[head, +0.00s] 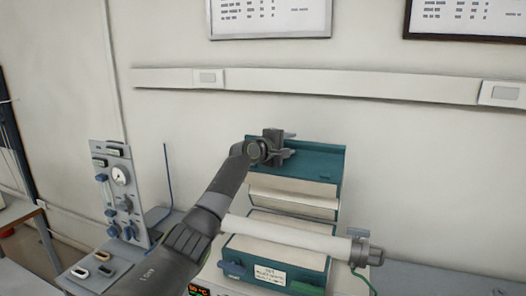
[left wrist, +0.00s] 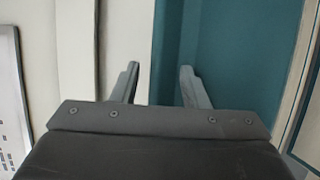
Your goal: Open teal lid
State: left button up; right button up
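The teal lid (head: 322,163) of the tube furnace stands raised and tilted back above the teal furnace base (head: 305,278), with its pale lining facing forward. In the left wrist view the lid (left wrist: 240,55) fills the right half. My left gripper (head: 289,144) is at the lid's upper left edge. Its two fingers (left wrist: 160,86) are apart, and the lid's edge shows between them; I cannot tell whether either finger touches it. My right gripper is not in view.
A white tube (head: 290,235) with a metal end fitting (head: 365,252) lies across the furnace. A grey gauge panel (head: 122,195) stands at the left. A wall rail (head: 350,84) runs behind. The bench at the right (head: 430,280) looks mostly clear.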

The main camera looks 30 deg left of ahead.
pick_arm(q)
jog(key=shift+s+a, duration=0.15)
jog(key=shift+s, duration=0.25)
jog(key=s+a+r+b, duration=0.2)
jog(key=s+b, duration=0.4)
jog(key=s, duration=1)
jog(key=shift+a+b, duration=0.15)
jog(key=shift+b, duration=0.2)
jog(key=shift+s, duration=0.1)
